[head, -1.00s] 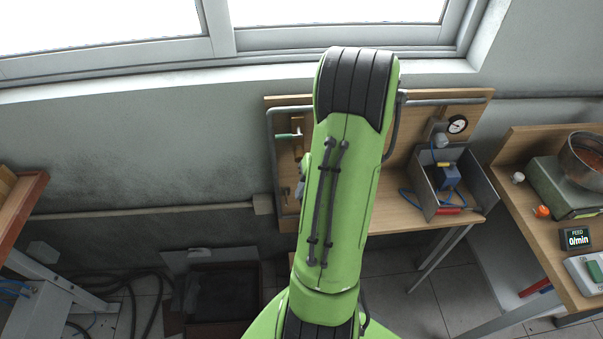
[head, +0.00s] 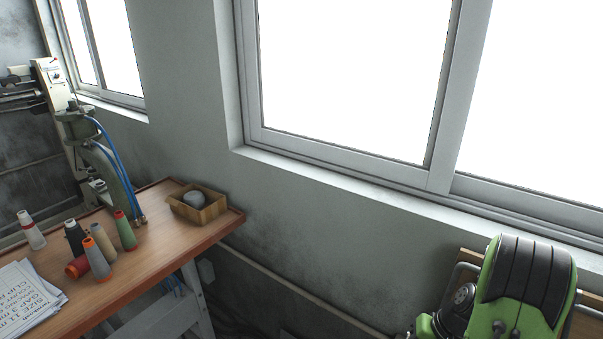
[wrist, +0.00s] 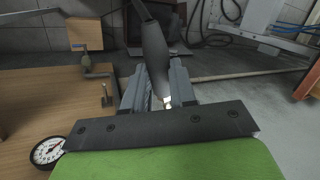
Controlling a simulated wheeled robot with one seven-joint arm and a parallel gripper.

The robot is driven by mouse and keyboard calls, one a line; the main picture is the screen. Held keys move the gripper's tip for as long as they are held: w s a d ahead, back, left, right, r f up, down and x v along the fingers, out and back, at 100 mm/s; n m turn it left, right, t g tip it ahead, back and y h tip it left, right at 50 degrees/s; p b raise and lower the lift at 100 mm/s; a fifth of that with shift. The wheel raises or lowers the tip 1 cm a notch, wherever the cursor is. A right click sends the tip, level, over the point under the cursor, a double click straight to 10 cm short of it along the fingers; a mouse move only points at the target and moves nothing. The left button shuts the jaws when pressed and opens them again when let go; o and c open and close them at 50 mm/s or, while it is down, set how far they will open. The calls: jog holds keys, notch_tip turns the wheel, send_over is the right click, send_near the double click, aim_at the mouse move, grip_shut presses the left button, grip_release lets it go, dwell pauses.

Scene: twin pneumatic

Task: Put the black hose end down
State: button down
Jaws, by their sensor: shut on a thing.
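The black hose end (wrist: 153,55) is in the wrist view, a dark tapered sleeve with a small bright metal tip pointing toward the camera. My gripper (wrist: 153,82) is shut on it, with a grey finger on each side. The hose runs up out of the top of the picture. The gripper and the hose end are not in the head view, where only part of my green arm shows at the lower right.
In the wrist view a wooden board (wrist: 30,105) with a pressure gauge (wrist: 47,150) and a pipe fitting (wrist: 98,72) lies to the left; open floor is at the right. In the head view a workbench (head: 150,268) at the left carries thread cones and a wooden box (head: 212,209).

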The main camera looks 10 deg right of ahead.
jog(key=w+a+f+n+g, duration=0.1)
jog(key=w+a+f+n, duration=0.2)
jog(key=a, duration=0.7)
jog(key=w+a+f+n+g, duration=0.1)
jog(key=w+a+f+n, duration=0.2)
jog(key=w+a, duration=0.3)
jog(key=a+f, duration=0.1)
jog(key=a, duration=0.2)
jog(key=shift+a+f+y, duration=0.3)
jog(key=shift+a+f, duration=0.05)
jog(key=shift+f, duration=0.05)
